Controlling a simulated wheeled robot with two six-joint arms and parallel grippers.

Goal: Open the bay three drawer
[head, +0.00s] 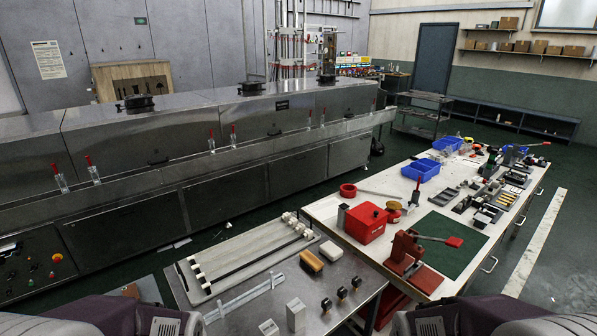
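A long white-topped workbench (330,208) stands at the right, running away from me. Its right side has several metal bar handles, with a near handle (489,265), a middle handle (521,220) and a far handle (541,191). No drawer there looks pulled out. I can read no bay number, so I cannot tell which drawer is bay three. The drawer fronts are seen at a steep angle and are mostly hidden. Parts of my two arms show at the bottom edge, but neither gripper is in view.
A steel tunnel dryer (130,140) fills the left side. A metal table (240,305) with rollers and blocks is close in front. The bench holds a red box (365,222), a red press (407,265) and blue bins (421,170).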

